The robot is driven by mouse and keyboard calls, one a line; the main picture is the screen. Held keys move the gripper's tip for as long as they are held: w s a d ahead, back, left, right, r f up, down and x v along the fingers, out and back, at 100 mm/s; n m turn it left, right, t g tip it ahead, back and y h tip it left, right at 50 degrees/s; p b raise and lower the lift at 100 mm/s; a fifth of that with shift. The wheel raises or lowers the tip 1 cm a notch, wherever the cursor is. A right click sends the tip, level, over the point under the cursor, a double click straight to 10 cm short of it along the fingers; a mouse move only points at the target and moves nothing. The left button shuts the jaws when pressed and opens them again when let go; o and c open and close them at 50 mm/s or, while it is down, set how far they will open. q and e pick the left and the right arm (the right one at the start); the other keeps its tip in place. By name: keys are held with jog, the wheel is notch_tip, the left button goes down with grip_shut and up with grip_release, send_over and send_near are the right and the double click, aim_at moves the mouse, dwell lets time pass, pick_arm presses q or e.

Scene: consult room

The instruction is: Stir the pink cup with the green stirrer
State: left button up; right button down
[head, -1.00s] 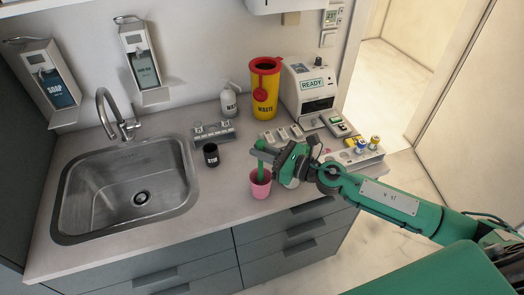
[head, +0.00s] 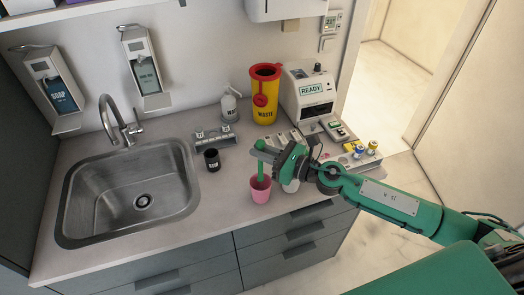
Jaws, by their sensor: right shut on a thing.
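The pink cup (head: 260,193) stands upright near the front edge of the counter, right of the sink. The green stirrer (head: 260,165) is upright, with its lower end at or inside the cup's mouth; I cannot tell how deep it reaches. My right gripper (head: 264,153) comes in from the right and is shut on the stirrer's upper part, above the cup. My left gripper is not in view.
A black cup (head: 211,160) stands left of the pink cup, beside the sink (head: 130,190). A rack with vials (head: 358,154) is at right.

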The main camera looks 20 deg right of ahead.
aim_at(262, 141)
notch_tip(262, 141, up, 5)
jog(key=p, duration=0.5)
jog(key=shift+r, duration=0.1)
dwell(0.3)
